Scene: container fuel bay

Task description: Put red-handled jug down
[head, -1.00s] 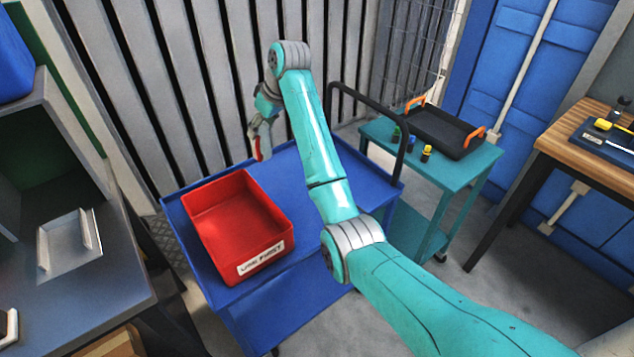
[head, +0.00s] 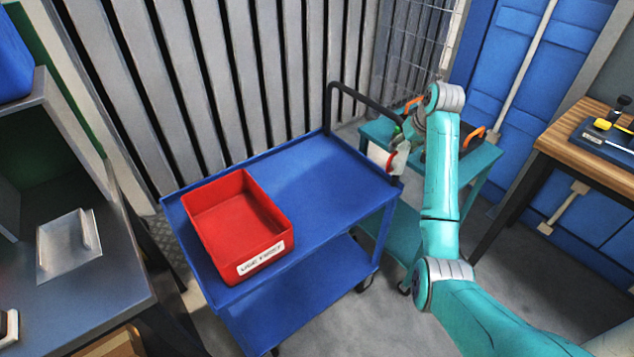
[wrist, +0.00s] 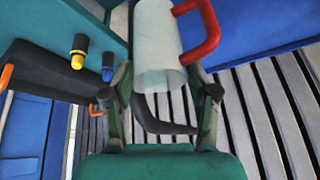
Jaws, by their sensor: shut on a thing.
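The red-handled jug is a pale, whitish vessel (head: 384,158) with a red handle. In the wrist view its pale body (wrist: 157,45) is between my fingers, with the red handle (wrist: 208,28) to the right. My gripper (wrist: 162,82) is shut on the jug's body. In the head view my gripper (head: 404,146) holds it raised near the black push handle of the blue trolley, in front of the teal cart (head: 478,165). The arm hides part of that cart and its tray. What lies directly under the jug is unclear.
The blue trolley (head: 330,185) has a red bin (head: 205,235) on its left and a bare right side. Its black push handle (head: 362,92) rises close to my gripper. A black tray (wrist: 50,75) and yellow-capped and blue bottles (wrist: 78,50) are on the teal cart.

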